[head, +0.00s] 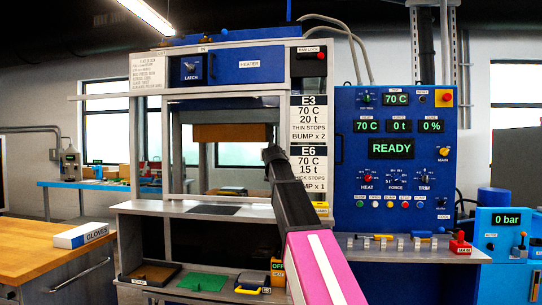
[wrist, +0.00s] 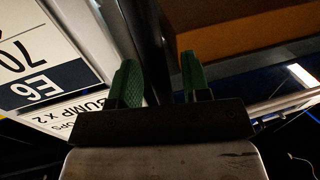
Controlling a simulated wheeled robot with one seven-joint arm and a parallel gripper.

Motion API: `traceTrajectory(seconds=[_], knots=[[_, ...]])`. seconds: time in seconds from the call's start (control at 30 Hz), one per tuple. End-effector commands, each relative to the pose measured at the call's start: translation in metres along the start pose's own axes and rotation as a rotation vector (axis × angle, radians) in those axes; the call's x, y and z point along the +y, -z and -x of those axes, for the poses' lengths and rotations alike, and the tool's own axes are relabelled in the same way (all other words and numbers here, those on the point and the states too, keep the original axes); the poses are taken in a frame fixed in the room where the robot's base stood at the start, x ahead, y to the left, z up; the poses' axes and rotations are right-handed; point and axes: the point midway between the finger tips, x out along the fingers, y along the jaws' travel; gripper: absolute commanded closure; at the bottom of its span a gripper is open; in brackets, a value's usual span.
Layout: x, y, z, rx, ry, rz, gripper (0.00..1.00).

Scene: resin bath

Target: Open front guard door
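The front of the press has a pale grey guard frame (head: 134,150) around its opening. I cannot clearly make out a door panel, or how far it stands open. My gripper (head: 272,152) is at the right side of the opening, beside the recipe signs; the head view hides its fingers behind my arm. In the wrist view my gripper (wrist: 160,74) has two green fingers spread apart. A dark upright bar (wrist: 152,35) shows between them, nearer the left finger. I cannot tell whether the bar lies between the fingertips or beyond them, and no grip on it shows.
The E3 and E6 signs (head: 308,116) are close right of my gripper. The blue control panel (head: 350,250) stands further right. A brown block (head: 231,132) is inside the press. A grey shelf (head: 170,208) runs below the opening; a wooden bench (head: 50,245) stands left.

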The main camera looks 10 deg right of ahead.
Motion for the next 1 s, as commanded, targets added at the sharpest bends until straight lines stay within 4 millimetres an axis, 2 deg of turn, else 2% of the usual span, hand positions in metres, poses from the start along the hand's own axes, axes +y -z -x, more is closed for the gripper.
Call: traceTrajectory(seconds=[0.03, 0.1, 0.13, 0.37, 0.57, 0.77, 1.0], knots=[[0.0, 0.0, 0.0, 0.0, 0.0, 0.0, 0.7], [0.0, 0.0, 0.0, 0.0, 0.0, 0.0, 0.93], [0.0, 0.0, 0.0, 0.0, 0.0, 0.0, 1.0], [-0.003, 0.0, -0.001, -0.001, 0.001, 0.001, 1.0], [-0.028, 0.0, -0.006, -0.001, 0.003, 0.0, 1.0], [-0.082, 0.0, -0.018, -0.002, 0.005, 0.001, 1.0], [-0.167, 0.001, -0.035, -0.001, 0.005, 0.0, 1.0]])
